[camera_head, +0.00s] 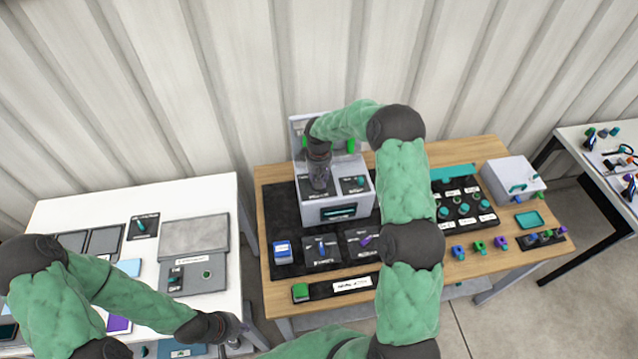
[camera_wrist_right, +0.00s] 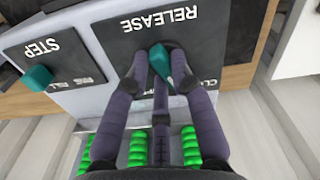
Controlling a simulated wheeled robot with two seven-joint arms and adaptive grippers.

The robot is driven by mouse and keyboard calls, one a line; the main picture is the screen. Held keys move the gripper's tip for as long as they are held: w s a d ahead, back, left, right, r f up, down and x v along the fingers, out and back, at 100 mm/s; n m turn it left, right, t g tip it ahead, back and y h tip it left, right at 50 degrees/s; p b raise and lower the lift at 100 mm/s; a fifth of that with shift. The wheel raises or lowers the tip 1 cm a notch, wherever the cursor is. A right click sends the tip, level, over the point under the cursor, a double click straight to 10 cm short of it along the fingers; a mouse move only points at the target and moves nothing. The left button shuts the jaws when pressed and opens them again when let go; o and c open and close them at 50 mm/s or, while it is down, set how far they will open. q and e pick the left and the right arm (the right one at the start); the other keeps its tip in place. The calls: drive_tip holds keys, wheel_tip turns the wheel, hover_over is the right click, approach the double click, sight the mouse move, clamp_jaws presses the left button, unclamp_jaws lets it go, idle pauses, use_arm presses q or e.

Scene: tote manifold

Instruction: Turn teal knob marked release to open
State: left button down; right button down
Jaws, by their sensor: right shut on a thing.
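The teal release knob (camera_wrist_right: 161,62) sits on a black plate lettered RELEASE (camera_wrist_right: 150,32), which appears upside down in the right wrist view. My right gripper (camera_wrist_right: 162,68) is shut on this knob, with its dark fingers on both sides of it. In the head view my right gripper (camera_head: 319,182) reaches down onto the left part of the grey box's top (camera_head: 340,197) and hides the knob. Some lettering beside the knob is covered by the fingers. My left gripper (camera_head: 230,328) is low over the white table's front right edge; its fingers are too small to read.
A second teal knob, on a plate lettered STEP (camera_wrist_right: 42,52), is beside the release plate. The wooden table (camera_head: 440,262) also holds a knob panel (camera_head: 463,205), a white case (camera_head: 512,180) and several small knobs. A white table (camera_head: 80,207) stands at left.

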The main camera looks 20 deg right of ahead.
drive_tip(key=m+b, duration=0.4)
drive_tip(key=m, duration=0.1)
drive_tip(key=shift+a+f+m, duration=0.15)
drive_tip(key=shift+m, duration=0.15)
drive_tip(key=m+b, duration=0.2)
drive_tip(key=shift+s+m, duration=0.1)
drive_tip(key=shift+m, duration=0.2)
drive_tip(key=shift+a+m+b, duration=0.15)
drive_tip(key=shift+m+b, duration=0.45)
drive_tip(key=shift+m, duration=0.8)
drive_tip(key=c, duration=1.1)
unclamp_jaws()
drive_tip(key=shift+o, duration=0.2)
drive_tip(key=shift+r, duration=0.2)
wheel_tip(320, 180, up, 12)
